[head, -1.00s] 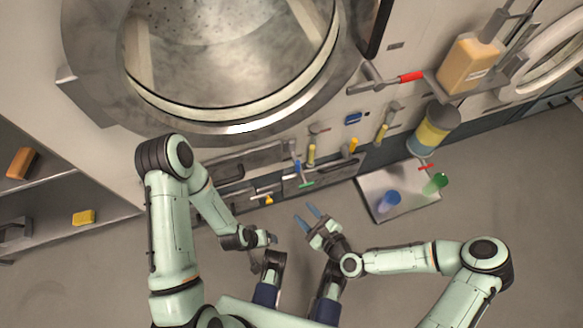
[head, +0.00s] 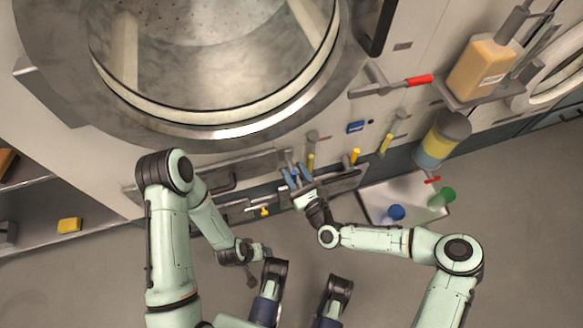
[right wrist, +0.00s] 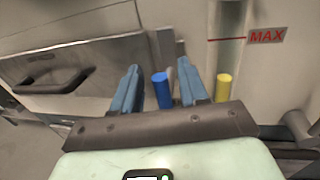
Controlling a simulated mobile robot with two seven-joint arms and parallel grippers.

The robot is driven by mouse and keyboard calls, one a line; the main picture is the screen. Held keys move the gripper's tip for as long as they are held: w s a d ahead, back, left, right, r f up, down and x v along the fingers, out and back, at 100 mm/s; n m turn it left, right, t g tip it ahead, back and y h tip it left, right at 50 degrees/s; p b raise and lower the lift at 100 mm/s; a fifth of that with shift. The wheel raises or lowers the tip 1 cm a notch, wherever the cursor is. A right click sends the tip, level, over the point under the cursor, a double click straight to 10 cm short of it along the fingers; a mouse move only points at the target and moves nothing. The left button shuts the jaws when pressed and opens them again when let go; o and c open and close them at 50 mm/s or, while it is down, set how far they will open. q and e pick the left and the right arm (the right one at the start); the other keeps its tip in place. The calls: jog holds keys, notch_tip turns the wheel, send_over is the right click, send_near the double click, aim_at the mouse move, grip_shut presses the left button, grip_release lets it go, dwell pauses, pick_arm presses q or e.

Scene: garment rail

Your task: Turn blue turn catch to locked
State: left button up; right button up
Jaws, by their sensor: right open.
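The blue turn catch (right wrist: 161,90) shows in the right wrist view as a short blue cylindrical handle beside a grey metal part. My right gripper (right wrist: 162,75) is open, with one blue finger on each side of the handle in that view. I see a gap on both sides, and no clear contact. In the head view my right gripper (head: 297,176) is at the low panel under the big round drum and largely covers the catch. My left gripper (head: 252,252) hangs low in front of the panel; its fingers are too small to read.
A dark pull handle (right wrist: 52,80) is on the left panel. A red-handled lever (head: 418,80), soap bottle (head: 482,68) and yellow-blue container (head: 442,140) are at the right. A tray (head: 415,212) with blue and green cups lies below.

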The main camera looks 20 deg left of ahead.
jog(key=shift+x, duration=1.15)
pick_arm(q)
jog(key=shift+s+f, duration=0.35)
jog(key=shift+s, duration=0.1)
pick_arm(e)
grip_shut()
